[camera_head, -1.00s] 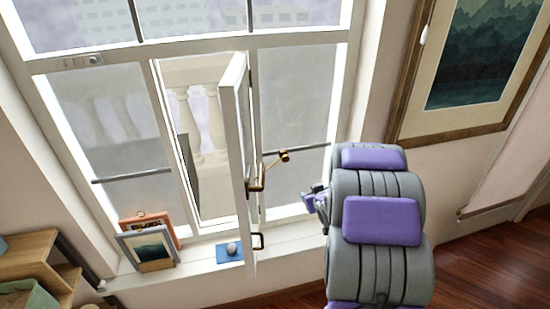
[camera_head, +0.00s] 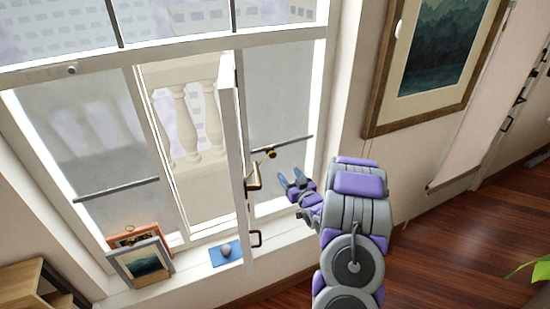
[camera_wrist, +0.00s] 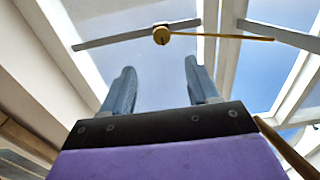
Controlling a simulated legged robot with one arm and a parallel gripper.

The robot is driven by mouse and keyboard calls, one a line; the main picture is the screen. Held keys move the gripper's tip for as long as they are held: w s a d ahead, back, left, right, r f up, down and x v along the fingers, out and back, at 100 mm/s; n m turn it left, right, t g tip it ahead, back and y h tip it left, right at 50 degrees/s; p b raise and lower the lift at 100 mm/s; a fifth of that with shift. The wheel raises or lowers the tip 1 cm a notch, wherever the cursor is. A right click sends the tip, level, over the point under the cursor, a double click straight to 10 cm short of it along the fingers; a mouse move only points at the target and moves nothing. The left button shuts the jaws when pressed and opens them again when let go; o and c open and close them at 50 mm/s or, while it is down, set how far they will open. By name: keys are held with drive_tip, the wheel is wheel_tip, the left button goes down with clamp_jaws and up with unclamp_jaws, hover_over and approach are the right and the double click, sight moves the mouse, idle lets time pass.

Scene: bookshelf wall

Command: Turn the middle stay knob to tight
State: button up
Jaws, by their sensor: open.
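The brass stay knob (camera_head: 271,153) sits at the end of a thin brass stay arm by the open middle window sash (camera_head: 231,165). In the wrist view the round knob (camera_wrist: 161,35) is ahead of my fingers, above the gap between them, with the brass arm running right from it. My gripper (camera_head: 292,181) is open and empty, below and to the right of the knob in the head view, apart from it. Its two blue-grey fingers (camera_wrist: 158,80) also show in the wrist view. A brass handle (camera_head: 254,180) is on the sash edge. The knob's tightness cannot be told.
Two framed pictures (camera_head: 143,260) and a blue book with a round grey object (camera_head: 226,250) stand on the sill. A horizontal grey bar (camera_head: 290,142) crosses the right pane. A large framed picture (camera_head: 436,60) hangs on the right wall.

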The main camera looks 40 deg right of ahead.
approach(274, 155)
drive_tip(key=w, duration=0.1)
drive_tip(key=x, duration=0.6)
drive_tip(key=shift+w+d+f+b, duration=0.15)
drive_tip(key=shift+d+f+b, duration=0.05)
drive_tip(key=shift+d+b, duration=0.2)
drive_tip(key=shift+w, duration=0.4)
drive_tip(key=shift+w+a+r, duration=0.1)
drive_tip(key=shift+w+a, duration=0.25)
drive_tip(key=shift+w, duration=0.15)
drive_tip(key=shift+d, duration=0.2)
drive_tip(key=shift+d, duration=0.2)
drive_tip(key=c, duration=0.3)
drive_tip(key=shift+a, duration=0.15)
drive_tip(key=c, duration=0.7)
